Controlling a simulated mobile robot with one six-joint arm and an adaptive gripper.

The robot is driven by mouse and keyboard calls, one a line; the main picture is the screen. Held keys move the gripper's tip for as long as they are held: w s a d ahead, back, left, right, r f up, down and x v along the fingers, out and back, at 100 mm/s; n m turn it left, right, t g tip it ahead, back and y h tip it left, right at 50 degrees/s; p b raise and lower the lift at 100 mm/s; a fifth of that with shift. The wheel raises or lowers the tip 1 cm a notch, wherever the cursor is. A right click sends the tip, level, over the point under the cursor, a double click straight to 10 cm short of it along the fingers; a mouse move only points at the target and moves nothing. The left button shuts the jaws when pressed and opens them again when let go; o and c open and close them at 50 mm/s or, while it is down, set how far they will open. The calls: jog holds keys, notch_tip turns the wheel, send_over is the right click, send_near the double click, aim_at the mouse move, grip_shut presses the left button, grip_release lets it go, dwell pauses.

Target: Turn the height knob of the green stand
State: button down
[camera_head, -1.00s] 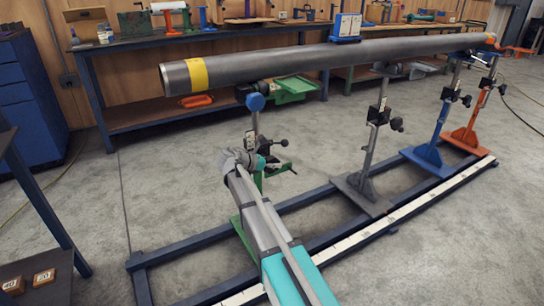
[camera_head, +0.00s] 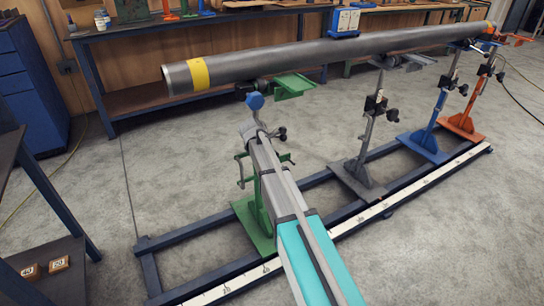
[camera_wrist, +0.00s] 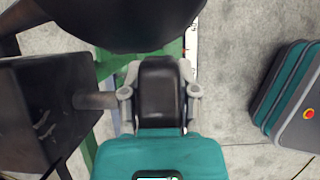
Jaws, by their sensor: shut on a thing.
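The green stand (camera_head: 250,215) stands on the blue floor frame under the near end of the steel pipe (camera_head: 300,57). In the wrist view my gripper (camera_wrist: 160,92) is shut at the end of a short shaft (camera_wrist: 95,101), which comes out of a dark clamp block (camera_wrist: 42,105) on the left. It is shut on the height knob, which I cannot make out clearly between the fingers. A small black knob (camera_head: 282,133) shows right of my arm in the head view.
A grey stand (camera_head: 362,165), a blue stand (camera_head: 432,130) and an orange stand (camera_head: 477,105) line up to the right under the pipe. A dark table with number blocks (camera_head: 60,264) is at lower left.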

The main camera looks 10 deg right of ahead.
jog(key=shift+s+d, duration=0.1)
jog(key=shift+s, duration=0.1)
jog(key=shift+c, duration=1.8)
grip_release()
jog(key=shift+w, duration=0.1)
